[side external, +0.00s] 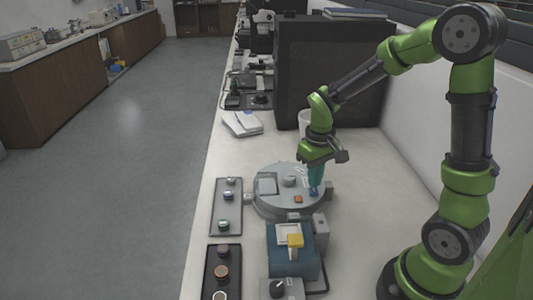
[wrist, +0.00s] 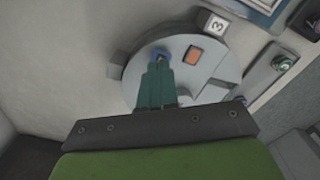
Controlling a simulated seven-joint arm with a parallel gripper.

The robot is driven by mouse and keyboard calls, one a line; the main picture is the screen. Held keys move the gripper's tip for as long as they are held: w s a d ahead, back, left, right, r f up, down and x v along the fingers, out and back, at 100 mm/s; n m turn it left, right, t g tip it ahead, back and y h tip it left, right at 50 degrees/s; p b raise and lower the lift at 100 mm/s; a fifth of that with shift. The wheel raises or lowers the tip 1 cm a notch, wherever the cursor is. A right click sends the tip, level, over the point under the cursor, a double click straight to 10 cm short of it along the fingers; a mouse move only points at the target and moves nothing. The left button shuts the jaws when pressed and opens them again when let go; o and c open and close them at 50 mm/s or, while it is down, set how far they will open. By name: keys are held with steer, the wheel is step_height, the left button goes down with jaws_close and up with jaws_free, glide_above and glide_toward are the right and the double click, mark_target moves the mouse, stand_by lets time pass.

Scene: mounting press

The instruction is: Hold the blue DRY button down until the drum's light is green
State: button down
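The round grey drum (side external: 262,204) sits on the white bench; its disc top also fills the middle of the wrist view (wrist: 222,68). The blue button (side external: 313,192) is on the drum's right side; part of it shows past my fingertips in the wrist view (wrist: 162,56). My gripper (side external: 315,184) points down with its teal fingers together, tips at the blue button. I cannot tell whether they press it. It seems to hold nothing. An orange-red square (side external: 298,199) lies beside the button, also in the wrist view (wrist: 194,54). I see no green light clearly.
A blue unit with a yellow block (side external: 295,240) stands in front. A large dark box (side external: 325,70) stands behind. Bench right of the drum is clear.

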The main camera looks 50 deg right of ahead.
stand_by(0.4)
steer(key=shift+f, duration=1.1)
steer(key=shift+r, duration=0.15)
stand_by(3.2)
steer(key=shift+r, duration=0.95)
steer(key=shift+r, duration=0.1)
steer(key=shift+r, duration=2.4)
